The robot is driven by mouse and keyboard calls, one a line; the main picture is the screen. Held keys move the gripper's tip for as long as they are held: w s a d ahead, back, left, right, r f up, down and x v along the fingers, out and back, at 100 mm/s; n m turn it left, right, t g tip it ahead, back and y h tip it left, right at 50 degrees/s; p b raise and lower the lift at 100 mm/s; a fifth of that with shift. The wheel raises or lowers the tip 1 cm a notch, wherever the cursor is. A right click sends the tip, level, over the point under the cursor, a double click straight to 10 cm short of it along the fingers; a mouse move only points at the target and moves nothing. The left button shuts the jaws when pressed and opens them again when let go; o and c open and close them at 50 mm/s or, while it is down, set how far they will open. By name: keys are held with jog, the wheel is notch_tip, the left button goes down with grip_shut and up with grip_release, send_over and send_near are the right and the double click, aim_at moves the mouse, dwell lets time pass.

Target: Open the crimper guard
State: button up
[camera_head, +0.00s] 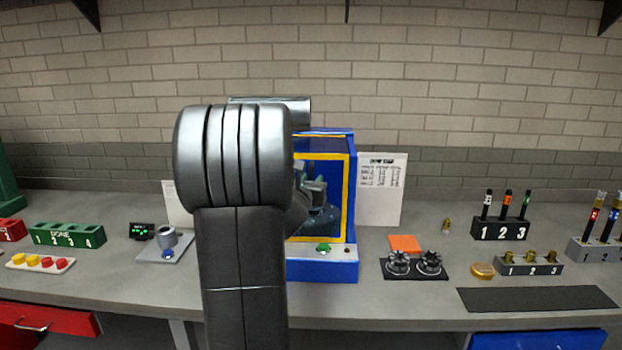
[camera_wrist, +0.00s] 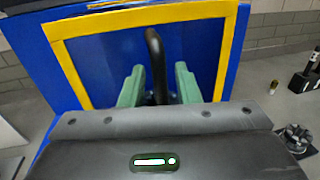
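The crimper (camera_head: 350,190) is a blue box at the middle of the bench, partly hidden behind my arm in the head view. Its guard has a yellow frame (camera_head: 347,200), which also shows in the wrist view (camera_wrist: 228,48); it looks closed across the front. A dark curved handle (camera_wrist: 154,50) stands on the guard. My gripper (camera_wrist: 160,78) is open, its two greenish fingers on either side of the handle with gaps visible on both sides. I cannot tell whether either finger touches it.
A green button (camera_head: 324,247) sits on the crimper's front base. A black mat with two dark round parts (camera_head: 414,263) and an orange square (camera_head: 405,244) lie to the right. A grey plate with a cup (camera_head: 167,240) stands to the left. A printed sheet (camera_head: 383,190) stands behind.

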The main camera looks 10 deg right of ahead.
grip_shut()
jog(key=w+a+b, duration=0.1)
jog(key=w+a, duration=0.1)
jog(key=a, duration=0.6)
jog(key=w+a+b, duration=0.1)
jog(key=w+a, duration=0.2)
jog(key=a, duration=0.6)
jog(key=shift+a, duration=0.2)
jog(key=shift+w, duration=0.1)
grip_release()
jog(key=b+v, duration=0.4)
jog(key=v, duration=1)
